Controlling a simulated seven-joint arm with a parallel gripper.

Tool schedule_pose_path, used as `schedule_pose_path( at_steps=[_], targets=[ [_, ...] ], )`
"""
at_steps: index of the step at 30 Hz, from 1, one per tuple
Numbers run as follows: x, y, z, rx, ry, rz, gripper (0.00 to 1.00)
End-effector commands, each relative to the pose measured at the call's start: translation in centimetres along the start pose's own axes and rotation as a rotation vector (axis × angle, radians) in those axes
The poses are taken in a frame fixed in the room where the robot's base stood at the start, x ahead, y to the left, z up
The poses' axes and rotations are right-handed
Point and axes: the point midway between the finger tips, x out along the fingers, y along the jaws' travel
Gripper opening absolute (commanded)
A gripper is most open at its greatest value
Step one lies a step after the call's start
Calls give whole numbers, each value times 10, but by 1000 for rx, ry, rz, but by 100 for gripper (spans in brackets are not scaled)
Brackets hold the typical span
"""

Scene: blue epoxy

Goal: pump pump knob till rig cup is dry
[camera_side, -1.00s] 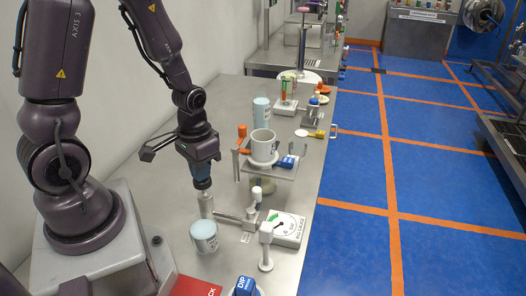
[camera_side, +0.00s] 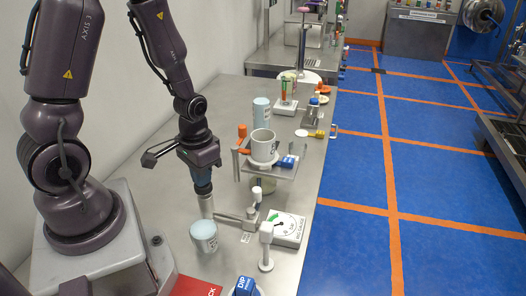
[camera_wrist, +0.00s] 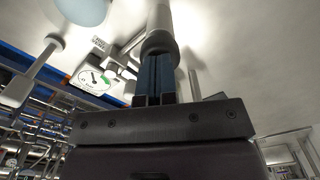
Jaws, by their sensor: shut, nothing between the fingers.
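The grey upright pump knob (camera_side: 207,207) stands at the left end of a small pipe fitting. My gripper (camera_side: 204,190) is shut and points down, with its fingertips at the knob's top and nothing between them. In the wrist view the blue fingers (camera_wrist: 155,85) meet the dark collar of the grey knob (camera_wrist: 160,22). A grey cup (camera_side: 263,142) stands on a small raised metal platform; I cannot tell whether it is the rig cup or read its contents. A pale blue labelled canister (camera_side: 203,236) stands in front of the knob.
A dial gauge (camera_side: 287,228) and a white tap-like post (camera_side: 266,243) stand right of the pump. A blue "DIP" block (camera_side: 244,287) and a red box (camera_side: 197,286) lie at the front. Another blue canister (camera_side: 261,112) stands behind. Bare bench lies left of the gripper.

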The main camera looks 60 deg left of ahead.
Motion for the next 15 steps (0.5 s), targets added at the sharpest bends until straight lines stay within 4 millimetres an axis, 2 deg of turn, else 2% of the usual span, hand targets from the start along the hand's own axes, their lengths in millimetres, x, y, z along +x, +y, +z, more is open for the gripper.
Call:
schedule_pose_path(
  at_steps=[6,15],
  targets=[
    [10,0,0,0,1,0,0],
    [-6,0,-1,0,5,-1,0]
  ],
)
